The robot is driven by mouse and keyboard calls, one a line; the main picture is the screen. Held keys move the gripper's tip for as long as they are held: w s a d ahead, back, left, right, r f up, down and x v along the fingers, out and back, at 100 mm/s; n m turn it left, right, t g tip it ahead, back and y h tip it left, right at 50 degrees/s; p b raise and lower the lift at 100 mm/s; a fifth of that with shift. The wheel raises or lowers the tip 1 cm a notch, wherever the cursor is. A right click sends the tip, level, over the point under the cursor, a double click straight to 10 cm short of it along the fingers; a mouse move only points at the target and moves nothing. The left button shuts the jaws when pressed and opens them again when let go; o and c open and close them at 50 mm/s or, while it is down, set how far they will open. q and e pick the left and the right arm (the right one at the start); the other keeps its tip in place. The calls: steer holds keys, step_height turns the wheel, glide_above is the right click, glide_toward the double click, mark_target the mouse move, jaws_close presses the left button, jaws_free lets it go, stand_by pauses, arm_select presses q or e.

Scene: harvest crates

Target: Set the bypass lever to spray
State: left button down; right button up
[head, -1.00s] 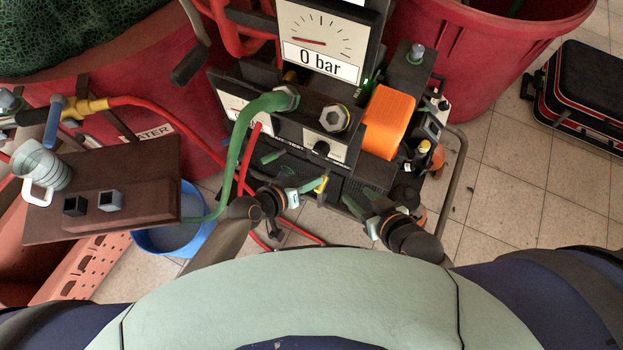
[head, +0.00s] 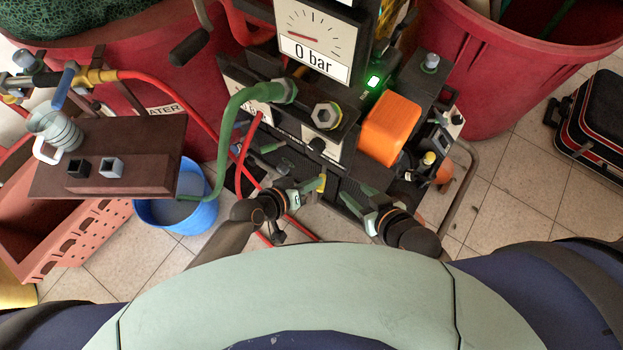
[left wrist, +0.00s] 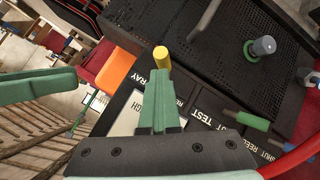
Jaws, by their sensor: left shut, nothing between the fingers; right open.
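A short lever with a yellow grip (head: 321,183) stands at the front of the pump unit; it also shows in the left wrist view (left wrist: 161,58), close to a label partly reading "RAY". I take it as the bypass lever. My left gripper (head: 312,186) is shut and empty, its fingertips right at the yellow grip. In the left wrist view the closed fingers (left wrist: 158,80) hide the lever's lower part, and I cannot tell whether they touch it. My right gripper (head: 356,194) is open and empty, right of the lever.
A green-gripped lever (left wrist: 248,120) lies beside a "REEL" label. The pump unit carries a gauge (head: 315,35) at 0 bar, a lit green lamp (head: 373,81) and an orange block (head: 390,128). A green hose (head: 229,130) and red hose run on the left, above a blue bucket (head: 180,213).

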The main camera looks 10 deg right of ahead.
arm_select(q)
steer(key=shift+a, duration=0.1)
arm_select(e)
steer(key=shift+a, duration=0.15)
arm_select(q)
steer(key=shift+w, duration=0.15)
steer(key=shift+w, duration=0.7)
arm_select(e)
steer(key=shift+f, duration=0.3)
steer(key=shift+r, duration=0.1)
